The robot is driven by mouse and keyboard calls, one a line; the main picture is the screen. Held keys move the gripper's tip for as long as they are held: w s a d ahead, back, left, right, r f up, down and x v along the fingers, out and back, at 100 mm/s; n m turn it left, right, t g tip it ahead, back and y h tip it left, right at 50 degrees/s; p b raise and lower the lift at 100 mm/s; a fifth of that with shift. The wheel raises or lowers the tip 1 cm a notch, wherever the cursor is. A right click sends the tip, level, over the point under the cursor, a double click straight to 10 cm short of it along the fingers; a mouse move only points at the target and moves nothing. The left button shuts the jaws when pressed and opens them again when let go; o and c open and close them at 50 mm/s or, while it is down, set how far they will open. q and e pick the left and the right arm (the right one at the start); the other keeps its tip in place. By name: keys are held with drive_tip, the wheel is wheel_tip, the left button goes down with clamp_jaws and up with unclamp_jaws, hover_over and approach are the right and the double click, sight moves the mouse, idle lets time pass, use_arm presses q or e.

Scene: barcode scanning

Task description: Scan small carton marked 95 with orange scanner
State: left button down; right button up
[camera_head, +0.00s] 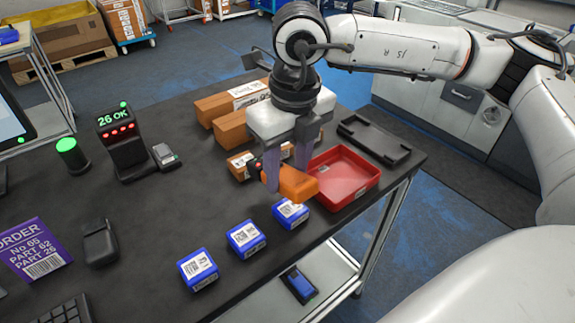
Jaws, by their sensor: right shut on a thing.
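My right gripper (287,174) is shut on the orange scanner (298,184) and holds it above the dark table, left of the red tray. Three small blue cartons with white labels stand in a slanting row: a near one (198,268), a middle one (246,238) and a far one (291,212) just below the scanner in the picture. Brown cartons lie behind: a long one (214,106), another (231,129), and a smaller one (238,165) partly hidden by the gripper. My left gripper is out of view.
A red tray (358,196) and a flat black tray (372,138) lie at the table's right. A display (116,118) reads "26 OK". A green-topped cylinder (70,155), a black holder (100,243) and a purple order card (37,250) stand left. The table's middle is clear.

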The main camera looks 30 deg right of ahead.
sight(287, 175)
drive_tip(key=shift+r, duration=0.2)
wheel_tip(287, 175, up, 6)
drive_tip(key=p, duration=0.3)
drive_tip(key=shift+w+f, duration=0.1)
drive_tip(key=shift+f, duration=0.05)
wheel_tip(287, 175, up, 6)
